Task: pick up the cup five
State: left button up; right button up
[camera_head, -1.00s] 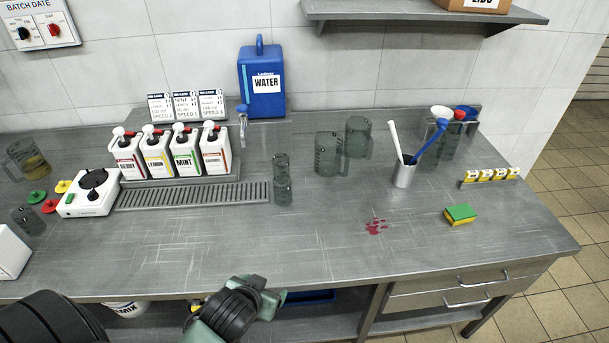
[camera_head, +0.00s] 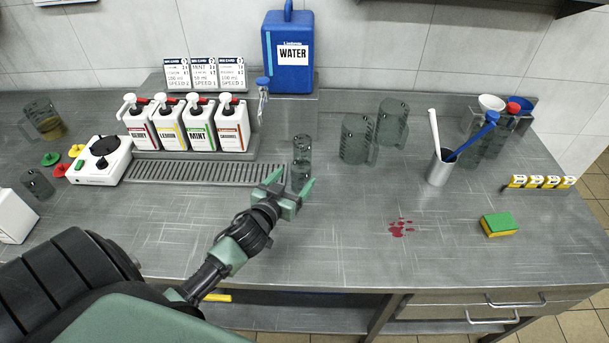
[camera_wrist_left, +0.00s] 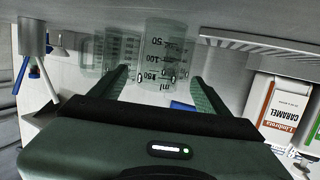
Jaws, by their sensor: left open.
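Two small clear grey cups stand one behind the other at the right end of the drip grille: a rear cup (camera_head: 302,148) and a front cup (camera_head: 299,180), partly hidden by my gripper. My left gripper (camera_head: 292,188) is open, its green fingers at the front cup. In the left wrist view, a cup with ml marks (camera_wrist_left: 164,50) shows ahead between the open fingers (camera_wrist_left: 160,88); I cannot tell if they touch it. Another small cup (camera_head: 38,184) stands at the far left. No number five is readable on any cup. My right gripper is out of view.
Two larger jugs (camera_head: 356,138) (camera_head: 392,122) stand right of the cups, then a metal holder (camera_head: 440,167) with utensils. Syrup bottles (camera_head: 229,125) and a blue water container (camera_head: 288,52) stand behind. A sponge (camera_head: 499,224) and red stain (camera_head: 401,228) lie at right. The front counter middle is clear.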

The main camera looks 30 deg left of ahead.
aim_at(304, 165)
pick_arm(q)
jog(key=shift+w+a, duration=0.1)
jog(key=shift+w, duration=0.65)
jog(key=x, duration=0.3)
jog(key=p+x, duration=0.1)
jog(key=x, duration=0.2)
jog(key=shift+w+f, duration=0.15)
jog(key=shift+f, duration=0.1)
jog(key=c, duration=1.4)
jog(key=shift+r, duration=0.55)
notch_tip(304, 165, up, 19)
jog(key=p, duration=0.1)
jog(key=s+d, duration=0.5)
jog(key=d, duration=0.1)
jog(key=s+d+m+h, duration=0.1)
jog(key=s+d, duration=0.5)
jog(key=s+d+h, duration=0.1)
jog(key=s+d, duration=0.4)
jog(key=d, duration=0.2)
jog(key=shift+s+m, duration=0.2)
jog(key=shift+m, duration=0.2)
